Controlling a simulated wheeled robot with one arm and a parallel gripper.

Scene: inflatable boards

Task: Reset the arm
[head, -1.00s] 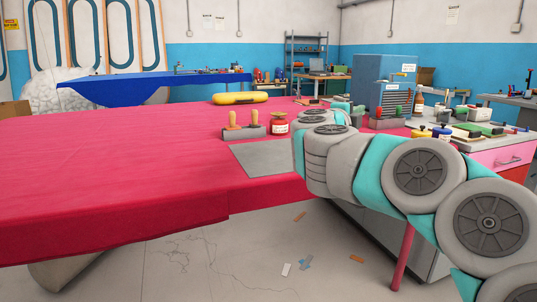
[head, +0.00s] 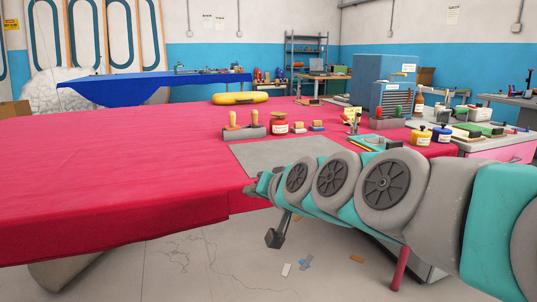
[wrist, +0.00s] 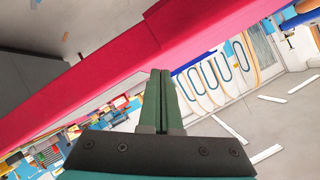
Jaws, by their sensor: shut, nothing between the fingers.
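My arm reaches in from the right of the head view, grey and teal, stretched low along the front edge of the red-covered table (head: 130,150). My gripper (head: 250,190) is at its left end, small and partly hidden by the arm. In the wrist view my gripper (wrist: 160,73) has its two green fingers together with nothing between them. The red cloth edge (wrist: 130,60) crosses behind the fingers at a slant. I cannot tell the exact gap between gripper and table.
A grey mat (head: 255,157) lies on the table near the arm. A blue cabinet (head: 385,72) and yellow and blue jars are at the right. Small scraps lie on the floor.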

